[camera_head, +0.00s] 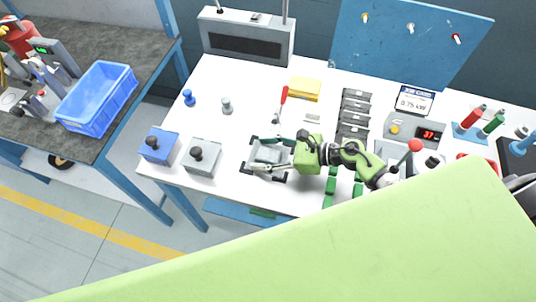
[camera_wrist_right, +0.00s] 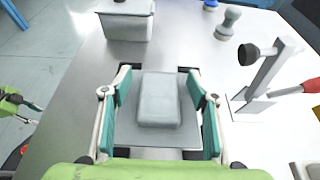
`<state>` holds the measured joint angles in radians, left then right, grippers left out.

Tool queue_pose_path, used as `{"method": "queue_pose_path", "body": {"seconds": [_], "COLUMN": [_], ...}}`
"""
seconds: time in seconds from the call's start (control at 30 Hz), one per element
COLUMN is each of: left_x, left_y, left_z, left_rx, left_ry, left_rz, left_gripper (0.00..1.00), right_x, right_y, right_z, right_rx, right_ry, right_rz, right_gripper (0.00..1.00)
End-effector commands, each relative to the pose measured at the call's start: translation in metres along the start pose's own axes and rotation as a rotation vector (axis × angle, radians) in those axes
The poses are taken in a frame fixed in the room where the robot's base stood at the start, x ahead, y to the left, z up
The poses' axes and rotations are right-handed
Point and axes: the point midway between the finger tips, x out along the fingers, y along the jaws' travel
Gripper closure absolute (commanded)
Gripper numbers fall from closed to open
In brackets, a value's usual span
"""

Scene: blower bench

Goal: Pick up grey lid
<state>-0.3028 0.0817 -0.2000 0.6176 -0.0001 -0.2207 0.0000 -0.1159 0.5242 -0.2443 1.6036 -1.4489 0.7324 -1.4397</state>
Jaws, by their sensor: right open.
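The grey lid (camera_head: 268,154) looks like a flat plate with a raised rounded block, near the front edge of the white table. It also shows in the right wrist view (camera_wrist_right: 160,100). My right gripper (camera_head: 257,152) is open, with one finger on each side of the lid. In the right wrist view my right gripper (camera_wrist_right: 160,78) shows gaps between its fingers and the raised block; I cannot tell whether they touch the plate. A green part at the left edge of that view looks like my left gripper (camera_wrist_right: 20,103); its jaws are unclear.
Green blocks (camera_head: 331,181) lie to the right. A blue crate (camera_head: 97,97) sits on the side bench.

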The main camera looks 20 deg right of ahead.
Motion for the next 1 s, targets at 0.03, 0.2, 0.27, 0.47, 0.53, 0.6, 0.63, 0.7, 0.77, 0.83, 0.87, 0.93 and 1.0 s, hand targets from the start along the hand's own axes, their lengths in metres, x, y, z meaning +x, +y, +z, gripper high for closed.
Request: {"method": "queue_pose_path", "body": {"seconds": [0.03,0.2,0.27,0.47,0.53,0.6,0.63,0.7,0.77,0.83,0.87,0.93,1.0], "left_x": [0.0,0.0,0.0,0.0,0.0,0.0,0.0,0.0,0.001,0.002,0.002,0.004,0.006], "left_y": [0.0,0.0,0.0,0.0,0.0,0.0,0.0,0.0,0.001,0.001,0.001,0.001,0.002], "left_z": [-0.001,-0.003,-0.003,-0.004,-0.005,-0.005,-0.005,-0.005,-0.005,-0.005,-0.005,-0.005,-0.005], "left_rx": [0.0,0.0,0.0,0.0,0.0,0.0,0.0,0.0,0.0,0.0,-0.001,-0.001,-0.001], "left_ry": [0.001,0.004,0.005,0.007,0.007,0.008,0.008,0.008,0.008,0.008,0.008,0.008,0.008], "left_rz": [0.0,0.0,0.0,0.0,0.0,0.0,0.0,0.0,0.001,0.001,0.001,0.001,0.002], "left_gripper": [0.61,0.61,0.61,0.61,0.61,0.61,0.61,0.61,0.61,0.61,0.61,0.61,0.61], "right_x": [0.001,0.001,0.0,0.0,0.0,0.0,0.0,0.0,-0.001,-0.002,-0.003,-0.005,-0.009], "right_y": [0.0,0.0,0.0,0.0,0.0,0.0,0.0,0.0,0.0,-0.001,-0.001,-0.001,-0.001], "right_z": [0.0,0.0,0.0,0.0,0.0,0.0,0.0,0.001,0.002,0.005,0.006,0.012,0.02], "right_rx": [0.0,0.0,0.0,0.0,0.0,0.0,0.0,-0.001,-0.002,-0.004,-0.003,-0.005,-0.007], "right_ry": [0.0,0.0,0.0,0.0,0.0,0.0,0.0,0.0,0.0,0.0,-0.001,-0.001,0.0], "right_rz": [0.0,0.0,0.0,0.0,0.0,0.0,0.0,0.0,-0.001,-0.001,-0.001,-0.001,0.001], "right_gripper": [0.46,0.48,0.64,0.88,0.88,0.88,0.88,0.88,0.88,0.88,0.88,0.88,0.88]}}
